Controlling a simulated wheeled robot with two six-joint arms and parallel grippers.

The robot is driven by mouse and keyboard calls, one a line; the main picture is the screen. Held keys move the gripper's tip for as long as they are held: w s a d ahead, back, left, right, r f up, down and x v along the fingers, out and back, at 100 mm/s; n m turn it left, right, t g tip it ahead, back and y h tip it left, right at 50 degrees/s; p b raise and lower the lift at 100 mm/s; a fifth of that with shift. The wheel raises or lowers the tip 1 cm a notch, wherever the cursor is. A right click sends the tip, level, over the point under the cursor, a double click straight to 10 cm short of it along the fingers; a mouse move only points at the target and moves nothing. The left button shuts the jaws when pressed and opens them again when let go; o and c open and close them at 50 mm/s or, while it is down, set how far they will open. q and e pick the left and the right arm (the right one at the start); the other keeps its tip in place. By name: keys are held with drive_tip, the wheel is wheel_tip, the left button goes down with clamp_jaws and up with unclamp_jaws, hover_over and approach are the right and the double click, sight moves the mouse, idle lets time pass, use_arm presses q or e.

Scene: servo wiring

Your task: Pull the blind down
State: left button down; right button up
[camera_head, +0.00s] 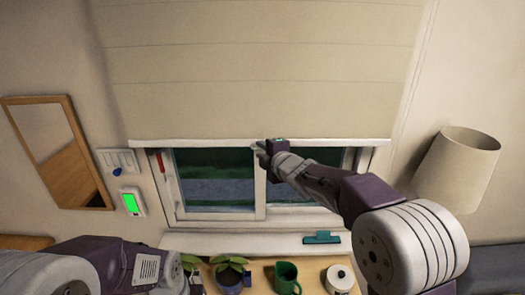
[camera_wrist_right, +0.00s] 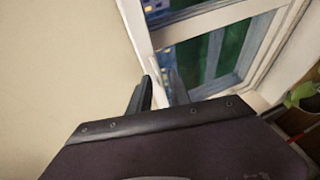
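The beige blind (camera_head: 260,60) hangs over the upper part of the window, and a white bottom bar (camera_head: 340,142) runs along its lower edge. The lower panes of the window (camera_head: 215,180) are uncovered. My right gripper (camera_head: 262,151) is at the middle of the bar. In the right wrist view its two dark fingers (camera_wrist_right: 160,95) stand on either side of the white bar (camera_wrist_right: 136,40), with the bar running down between them. The exact contact is partly hidden by the gripper. My left arm shows at the lower left; its fingers are not visible.
A wooden shelf (camera_head: 262,276) below the sill holds potted plants (camera_head: 230,268), a green mug (camera_head: 286,277) and a white pot (camera_head: 340,279). A teal object (camera_head: 322,238) lies on the sill. A lamp shade (camera_head: 457,168) is right; a mirror (camera_head: 58,152) and green-screened panel (camera_head: 132,202) are left.

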clamp_jaws()
idle(1.3)
wheel_tip(320, 180, down, 43)
drive_tip(key=b, duration=4.3)
drive_tip(key=shift+b, duration=0.35)
drive_tip(key=shift+o, duration=1.5)
unclamp_jaws()
drive_tip(key=shift+w, duration=0.1)
drive_tip(key=shift+r, duration=0.1)
